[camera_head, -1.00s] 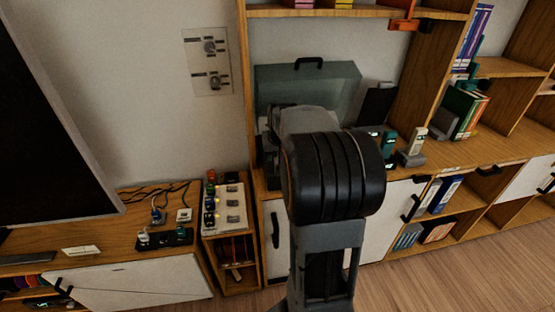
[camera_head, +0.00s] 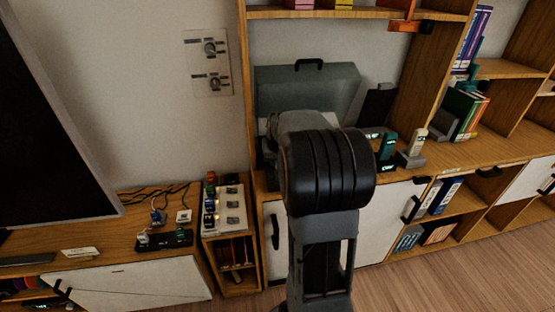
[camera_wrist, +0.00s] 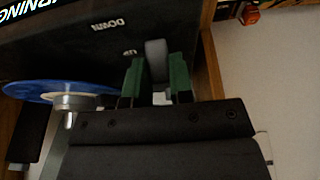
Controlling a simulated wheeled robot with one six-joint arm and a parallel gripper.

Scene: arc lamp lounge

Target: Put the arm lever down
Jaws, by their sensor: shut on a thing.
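In the wrist view, my gripper (camera_wrist: 157,85) has two green fingers on either side of a small grey lever (camera_wrist: 156,58), and is shut on it. The lever stands in front of a dark panel (camera_wrist: 60,50) with the printed words "DOWN" and, beside the lever, what looks like "UP". My wrist hides the lower part of the view. In the head view my arm hides the gripper and the lever.
A clear-grey lid with a black handle (camera_head: 308,75) stands behind my arm on the wooden cabinet. A green-and-grey stand (camera_head: 388,148) and a white handset (camera_head: 417,142) are to its right. Shelf uprights and a board above flank the space. Floor is free at lower right.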

